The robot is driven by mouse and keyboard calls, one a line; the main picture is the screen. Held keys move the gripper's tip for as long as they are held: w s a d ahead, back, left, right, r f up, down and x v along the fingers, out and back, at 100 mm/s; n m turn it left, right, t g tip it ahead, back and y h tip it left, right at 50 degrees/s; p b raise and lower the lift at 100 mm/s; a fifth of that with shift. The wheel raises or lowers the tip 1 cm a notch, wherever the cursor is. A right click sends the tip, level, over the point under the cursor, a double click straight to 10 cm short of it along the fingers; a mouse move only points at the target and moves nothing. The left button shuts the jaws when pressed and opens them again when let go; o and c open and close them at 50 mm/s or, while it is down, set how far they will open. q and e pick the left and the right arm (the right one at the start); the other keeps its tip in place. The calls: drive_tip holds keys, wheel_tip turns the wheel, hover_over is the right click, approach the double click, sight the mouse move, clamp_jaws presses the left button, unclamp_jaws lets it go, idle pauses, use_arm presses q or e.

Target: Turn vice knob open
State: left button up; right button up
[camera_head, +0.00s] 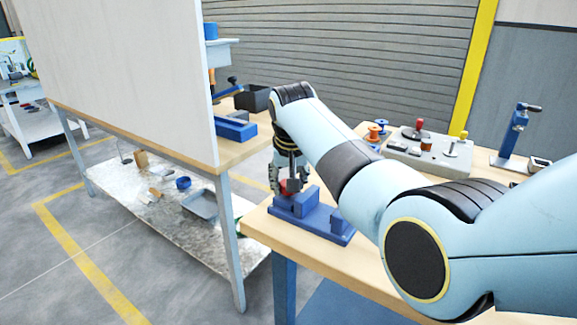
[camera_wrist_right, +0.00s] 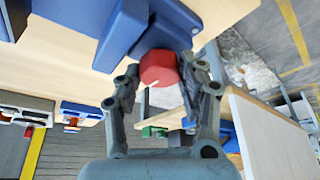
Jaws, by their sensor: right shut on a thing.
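The blue vice (camera_head: 310,217) sits at the near left corner of the wooden workbench. Its red knob (camera_head: 287,187) is on the left side of the vice, partly hidden by my right gripper (camera_head: 281,184). In the right wrist view, the red knob (camera_wrist_right: 159,69) is between the two fingers of my right gripper (camera_wrist_right: 160,76), which is shut on it. The blue vice body (camera_wrist_right: 125,30) is just beyond the knob. My left gripper is not in view.
A blue lever tool (camera_head: 514,135) stands at the right. A white panel (camera_head: 130,70) rises above another table on the left. Floor lies between the tables.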

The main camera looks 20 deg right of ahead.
drive_tip(key=shift+d+r+n+p, duration=0.1)
drive_tip(key=shift+r+n+p, duration=0.2)
drive_tip(key=shift+n+p, duration=0.1)
drive_tip(key=shift+f+n+y, duration=0.2)
drive_tip(key=shift+n+y, duration=0.1)
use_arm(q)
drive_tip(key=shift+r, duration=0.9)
use_arm(e)
drive_tip(key=o, duration=0.9)
drive_tip(key=shift+f, duration=0.1)
drive_tip(key=v, duration=1.2)
drive_tip(key=shift+s, duration=0.15)
drive_tip(key=shift+f, duration=0.1)
